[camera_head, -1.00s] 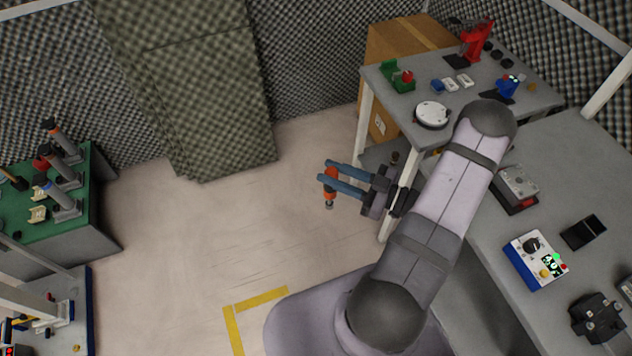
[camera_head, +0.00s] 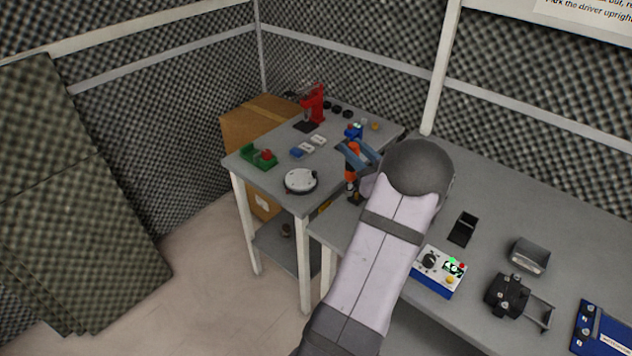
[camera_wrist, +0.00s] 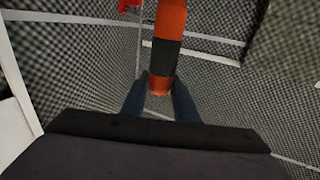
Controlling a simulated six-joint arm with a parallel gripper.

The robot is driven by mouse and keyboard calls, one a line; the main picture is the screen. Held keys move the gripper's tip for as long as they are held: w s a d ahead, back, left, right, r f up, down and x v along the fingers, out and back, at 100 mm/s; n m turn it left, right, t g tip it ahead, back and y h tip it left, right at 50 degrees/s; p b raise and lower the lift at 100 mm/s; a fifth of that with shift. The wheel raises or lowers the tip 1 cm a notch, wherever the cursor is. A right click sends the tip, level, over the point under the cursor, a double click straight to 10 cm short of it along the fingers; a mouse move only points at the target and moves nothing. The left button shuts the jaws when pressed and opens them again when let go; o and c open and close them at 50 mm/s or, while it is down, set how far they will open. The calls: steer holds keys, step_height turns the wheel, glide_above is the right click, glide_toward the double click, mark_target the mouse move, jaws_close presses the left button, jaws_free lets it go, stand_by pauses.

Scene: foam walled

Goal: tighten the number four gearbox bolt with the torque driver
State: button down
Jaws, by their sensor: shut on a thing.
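The torque driver (camera_head: 351,174), orange and black, is held roughly upright by my gripper (camera_head: 360,155), over the seam between the two grey benches. Its lower end is close to the bench, but I cannot tell if it touches. In the wrist view the driver (camera_wrist: 163,60) stands between the two blue fingers (camera_wrist: 160,92), which are shut on it. A round pale plate with small dark spots (camera_head: 300,181) lies on the left bench, left of the driver. I cannot tell whether this is the gearbox, and no bolt number is readable. My arm hides part of the right bench.
A blue-and-white control box with a green light (camera_head: 440,270) stands right of my arm. A red stand (camera_head: 312,105) and green holder (camera_head: 258,157) are on the left bench.

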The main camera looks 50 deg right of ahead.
steer(key=s+d+r+m+g+h, duration=0.1)
steer(key=s+d+m+g+h, duration=0.4)
steer(key=d, duration=0.7)
steer(key=s+m+h, duration=0.1)
steer(key=s+h, duration=0.1)
steer(key=shift+s+d+h, duration=0.2)
steer(key=shift+d+h, duration=0.05)
steer(key=shift+h, duration=0.05)
steer(key=shift+a+f+b, duration=0.1)
steer(key=shift+b, duration=0.2)
steer(key=shift+f+b, duration=2.6)
steer(key=shift+f, duration=0.2)
steer(key=shift+b, duration=0.5)
